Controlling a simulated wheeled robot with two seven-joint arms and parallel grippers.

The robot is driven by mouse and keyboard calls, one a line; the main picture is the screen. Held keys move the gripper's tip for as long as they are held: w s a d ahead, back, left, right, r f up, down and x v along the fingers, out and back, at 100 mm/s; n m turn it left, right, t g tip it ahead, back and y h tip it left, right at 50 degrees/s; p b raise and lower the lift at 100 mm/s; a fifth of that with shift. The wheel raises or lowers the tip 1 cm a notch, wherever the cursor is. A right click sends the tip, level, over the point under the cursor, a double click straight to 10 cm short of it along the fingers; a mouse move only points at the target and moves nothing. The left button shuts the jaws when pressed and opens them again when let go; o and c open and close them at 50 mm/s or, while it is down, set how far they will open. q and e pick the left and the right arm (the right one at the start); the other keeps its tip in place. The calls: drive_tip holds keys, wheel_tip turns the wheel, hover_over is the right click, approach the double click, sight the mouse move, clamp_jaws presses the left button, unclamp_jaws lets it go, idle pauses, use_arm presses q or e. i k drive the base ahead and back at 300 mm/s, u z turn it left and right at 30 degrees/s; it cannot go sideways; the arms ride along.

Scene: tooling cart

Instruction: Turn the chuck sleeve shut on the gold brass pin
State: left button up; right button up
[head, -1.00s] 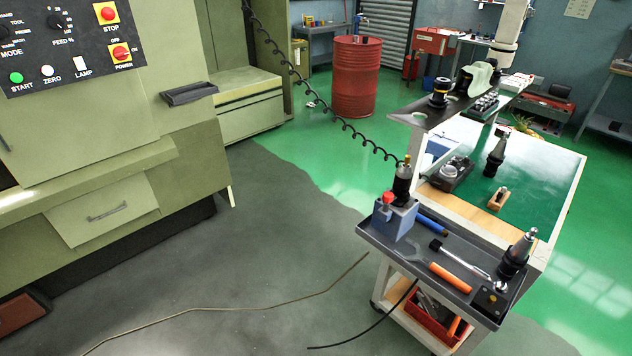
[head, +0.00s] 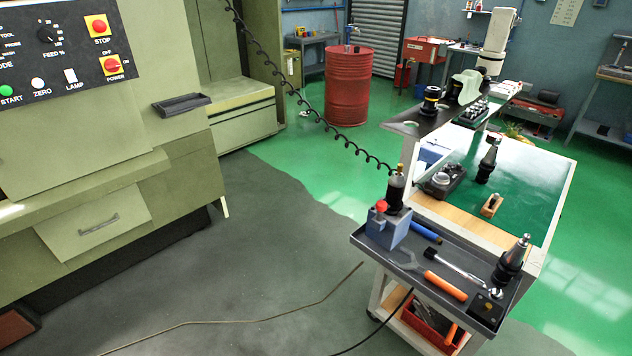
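A dark chuck (head: 396,192) stands upright in a blue-grey holding block (head: 389,230) at the left end of the cart's grey front tray. A small gold brass pin (head: 400,168) shows at the top of the chuck. It is too small to tell how tightly the sleeve sits around it. A red knob (head: 381,205) is on the block. Neither of my grippers is in view, and nothing is touching the chuck.
The grey tray (head: 412,283) also holds an orange-handled wrench (head: 445,286), a ratchet-like tool (head: 458,268) and a tapered tool holder (head: 512,262). A coiled black cable (head: 321,124) hangs near the chuck. The green machine (head: 110,180) stands left, with open floor between.

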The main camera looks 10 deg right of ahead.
sight(394, 190)
drive_tip(key=u, duration=0.95)
drive_tip(key=k, duration=0.4)
drive_tip(key=z, duration=0.35)
